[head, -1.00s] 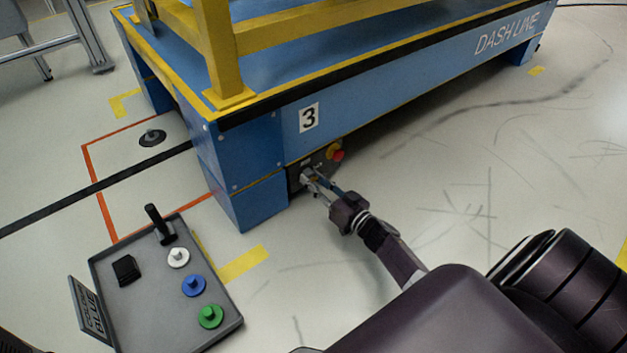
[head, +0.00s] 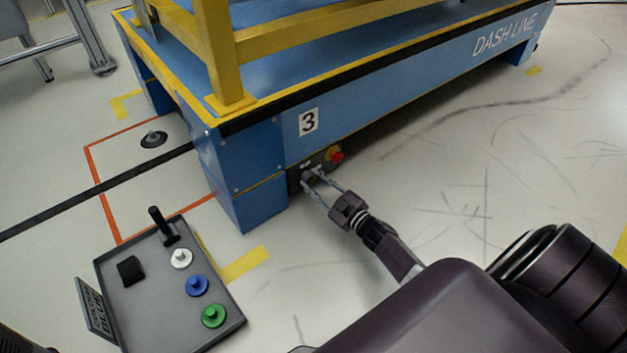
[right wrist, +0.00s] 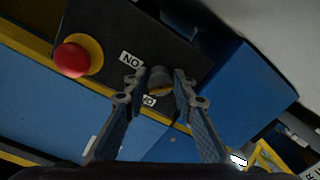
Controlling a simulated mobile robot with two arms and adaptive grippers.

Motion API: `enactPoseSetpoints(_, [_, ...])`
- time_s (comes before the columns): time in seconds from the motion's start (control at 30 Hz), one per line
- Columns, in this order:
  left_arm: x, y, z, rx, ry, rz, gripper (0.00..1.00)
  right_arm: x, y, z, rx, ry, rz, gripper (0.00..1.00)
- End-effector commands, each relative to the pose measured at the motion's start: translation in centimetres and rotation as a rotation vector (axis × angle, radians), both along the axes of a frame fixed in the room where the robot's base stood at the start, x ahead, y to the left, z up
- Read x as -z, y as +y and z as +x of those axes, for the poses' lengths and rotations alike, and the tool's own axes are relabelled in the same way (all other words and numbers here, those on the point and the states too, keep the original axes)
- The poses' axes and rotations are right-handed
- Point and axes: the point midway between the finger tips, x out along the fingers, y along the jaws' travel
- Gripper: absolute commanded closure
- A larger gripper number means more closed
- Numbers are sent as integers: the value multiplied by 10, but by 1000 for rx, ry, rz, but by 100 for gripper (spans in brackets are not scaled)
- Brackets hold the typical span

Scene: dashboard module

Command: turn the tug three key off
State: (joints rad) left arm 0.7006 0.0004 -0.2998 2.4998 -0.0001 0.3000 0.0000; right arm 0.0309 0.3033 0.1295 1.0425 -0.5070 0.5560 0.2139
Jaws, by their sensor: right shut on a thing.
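The blue tug marked 3 (head: 240,165) carries a dark control panel (head: 322,163) low on its near end. My right gripper (head: 307,182) reaches this panel from the front. In the right wrist view, its two fingers (right wrist: 162,80) stand on either side of the round key switch (right wrist: 159,78) and are shut on its key. The fingers hide much of the key, and I cannot tell its exact angle. A white label (right wrist: 131,60) beside the switch reads ON, upside down. A second label (right wrist: 149,100) is partly covered.
A red button on a yellow collar (head: 336,155) sits beside the switch, close to my right fingers. A grey tray (head: 155,295) with a black lever and coloured knobs stands at the lower left. The floor right of the tug is clear.

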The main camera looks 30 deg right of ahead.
Motion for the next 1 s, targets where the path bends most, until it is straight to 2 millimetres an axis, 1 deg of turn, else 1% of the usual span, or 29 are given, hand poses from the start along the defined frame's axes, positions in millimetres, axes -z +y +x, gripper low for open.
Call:
enactPoseSetpoints(0.3, [-3, 0, 0, 0, 0, 0, 60, 0, -1, -1, 1, -22, -300, 100])
enactPoseSetpoints(0.6, [-3, 0, 0, 0, 0, 0, 60, 0, -1, -1, 1, -41, -557, 100])
enactPoseSetpoints(0.8, [-2, 0, 0, 0, 0, 0, 60, -1, -1, -1, 0, -52, -683, 100])
enactPoseSetpoints(1.0, [-1, 0, 0, 0, 0, 0, 60, -1, -1, -1, 1, -57, -760, 100])
